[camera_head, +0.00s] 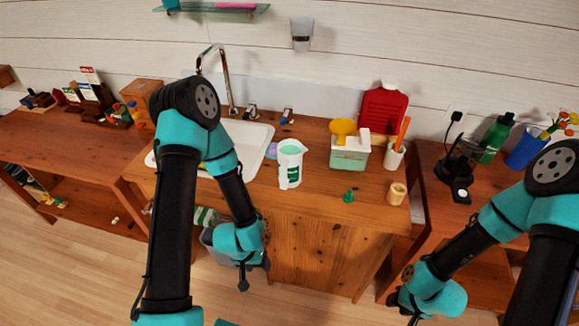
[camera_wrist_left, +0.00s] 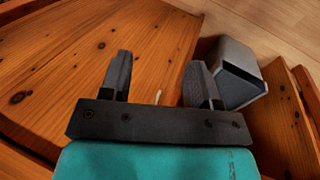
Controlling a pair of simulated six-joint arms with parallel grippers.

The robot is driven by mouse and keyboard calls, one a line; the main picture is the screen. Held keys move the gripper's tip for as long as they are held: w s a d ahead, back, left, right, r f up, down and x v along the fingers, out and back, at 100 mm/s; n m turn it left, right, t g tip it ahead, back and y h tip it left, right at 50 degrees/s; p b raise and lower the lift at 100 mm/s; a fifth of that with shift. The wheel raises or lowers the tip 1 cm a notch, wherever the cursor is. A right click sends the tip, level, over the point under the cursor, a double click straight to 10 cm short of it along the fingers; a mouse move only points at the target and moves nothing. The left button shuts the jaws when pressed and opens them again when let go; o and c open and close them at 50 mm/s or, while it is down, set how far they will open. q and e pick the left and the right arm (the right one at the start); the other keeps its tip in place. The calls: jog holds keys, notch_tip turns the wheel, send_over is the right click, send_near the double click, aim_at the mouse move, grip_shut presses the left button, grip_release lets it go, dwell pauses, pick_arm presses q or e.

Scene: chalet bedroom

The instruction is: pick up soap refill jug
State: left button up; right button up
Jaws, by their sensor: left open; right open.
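A white jug with a green label and a pale green top (camera_head: 290,163), which looks like the soap refill jug, stands upright on the wooden counter just right of the sink. My left gripper (camera_head: 243,278) is low in front of the counter, below and left of the jug, and apart from it. In the left wrist view its two fingers (camera_wrist_left: 158,80) are spread with nothing between them; the jug is not in that view. My right gripper (camera_head: 410,303) is low at the right, in front of the counter, far from the jug. Its fingers are small and partly hidden.
The sink (camera_head: 258,138) and tap (camera_head: 228,85) are left of the jug. A pale green box with a yellow scoop (camera_head: 350,150), a white cup (camera_head: 393,160), a small green item (camera_head: 348,196) and a wooden cup (camera_head: 397,193) stand right. A grey bin (camera_wrist_left: 238,75) is below.

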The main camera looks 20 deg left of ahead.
pick_arm(q)
jog(key=shift+o, duration=0.4)
jog(key=o, duration=0.3)
jog(key=shift+w, duration=0.1)
